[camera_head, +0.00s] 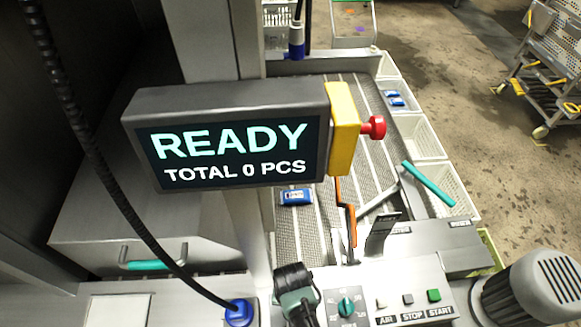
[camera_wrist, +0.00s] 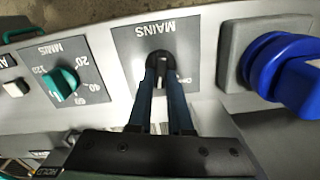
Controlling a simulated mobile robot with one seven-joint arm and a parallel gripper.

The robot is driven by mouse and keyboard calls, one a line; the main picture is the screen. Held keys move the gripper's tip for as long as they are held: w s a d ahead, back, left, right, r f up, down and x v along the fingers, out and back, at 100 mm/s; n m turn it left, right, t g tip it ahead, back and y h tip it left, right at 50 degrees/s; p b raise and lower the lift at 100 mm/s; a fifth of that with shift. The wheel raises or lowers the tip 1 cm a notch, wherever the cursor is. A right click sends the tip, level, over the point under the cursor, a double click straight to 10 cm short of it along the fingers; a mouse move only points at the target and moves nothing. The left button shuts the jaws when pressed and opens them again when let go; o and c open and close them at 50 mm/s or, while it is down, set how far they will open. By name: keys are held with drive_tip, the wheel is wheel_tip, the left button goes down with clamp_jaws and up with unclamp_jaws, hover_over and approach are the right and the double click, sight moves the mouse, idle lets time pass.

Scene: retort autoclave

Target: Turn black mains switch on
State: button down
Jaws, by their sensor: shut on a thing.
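The black mains switch (camera_wrist: 159,60) is a knob on a grey plate marked MAINS, upside down in the wrist view. My gripper (camera_wrist: 161,78) reaches up from the bottom of that view, its two dark fingers on either side of the knob and shut on it. Part of a small label shows beside the knob, partly covered by the fingers. The knob's exact angle is hard to tell. In the head view my wrist covers the mains switch.
A teal minutes dial (camera_wrist: 61,81) and a big blue plug (camera_wrist: 277,65) flank the switch closely. The display (camera_head: 230,145) reads READY, TOTAL 0 PCS, with a red button (camera_head: 374,127) at its side. A black cable (camera_head: 105,180) hangs at left.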

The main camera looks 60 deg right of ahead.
drive_tip(key=m+p, duration=0.1)
drive_tip(key=m, duration=0.5)
drive_tip(key=shift+s+d+p, duration=0.1)
drive_tip(key=shift+s+p, duration=0.05)
drive_tip(key=shift+p, duration=0.25)
drive_tip(key=shift+m, duration=0.3)
drive_tip(key=c, duration=0.8)
unclamp_jaws()
drive_tip(key=shift+c, duration=0.2)
wheel_tip(320, 180, up, 13)
